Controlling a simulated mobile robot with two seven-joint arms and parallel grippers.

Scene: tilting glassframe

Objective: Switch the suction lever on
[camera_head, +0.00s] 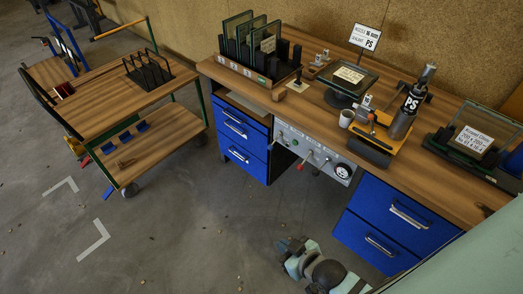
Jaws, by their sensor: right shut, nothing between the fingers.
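A grey control panel (315,153) is set in the front of the workbench, between two blue drawer units. My left gripper is out of view.
A wooden trolley (105,85) stands left. Open floor lies between.

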